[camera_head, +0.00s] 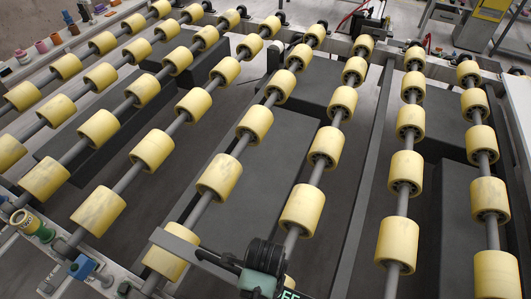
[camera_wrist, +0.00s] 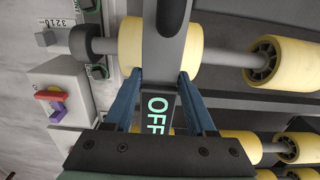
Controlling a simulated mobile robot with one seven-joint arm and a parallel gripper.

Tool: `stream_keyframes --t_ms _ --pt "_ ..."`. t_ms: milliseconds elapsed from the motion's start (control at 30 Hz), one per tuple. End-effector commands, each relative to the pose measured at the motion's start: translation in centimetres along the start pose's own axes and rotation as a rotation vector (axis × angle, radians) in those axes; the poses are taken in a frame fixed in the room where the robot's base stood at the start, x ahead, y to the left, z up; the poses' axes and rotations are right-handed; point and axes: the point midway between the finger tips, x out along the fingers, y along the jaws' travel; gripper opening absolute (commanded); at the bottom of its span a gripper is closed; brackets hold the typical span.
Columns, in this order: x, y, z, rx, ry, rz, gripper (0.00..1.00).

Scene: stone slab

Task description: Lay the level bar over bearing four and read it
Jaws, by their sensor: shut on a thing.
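My gripper (camera_wrist: 158,85) is shut on the grey level bar (camera_wrist: 165,35), with a blue finger on each side. The bar's dark display reads "OFF" in the wrist view. The bar crosses in front of a yellow roller (camera_wrist: 130,45); I cannot tell whether it touches it. In the head view my gripper (camera_head: 262,265) is at the bottom centre, and the bar (camera_head: 178,238) reaches left above a yellow roller (camera_head: 165,264). A dark shaft collar (camera_wrist: 84,45) is left of the roller in the wrist view. I cannot make out which bearing is number four.
Several rows of yellow rollers on grey shafts (camera_head: 128,180) fill the frame. Dark blocks (camera_head: 250,190) lie beneath.

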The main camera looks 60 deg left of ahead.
Motion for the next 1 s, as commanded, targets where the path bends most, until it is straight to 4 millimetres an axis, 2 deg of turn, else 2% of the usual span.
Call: stream_keyframes --t_ms 167,400,867,900,1000 --pt "1.5 -0.1 0.0 0.000 -0.001 -0.002 0.00" --pt "4.7 -0.1 0.0 -0.001 0.000 -0.001 0.00" --pt "5.5 -0.1 0.0 0.000 -0.001 -0.004 0.00" --pt "5.5 0.0 0.0 0.000 0.000 -0.001 0.63" --pt "5.4 0.0 0.0 0.000 0.000 -0.001 0.81"
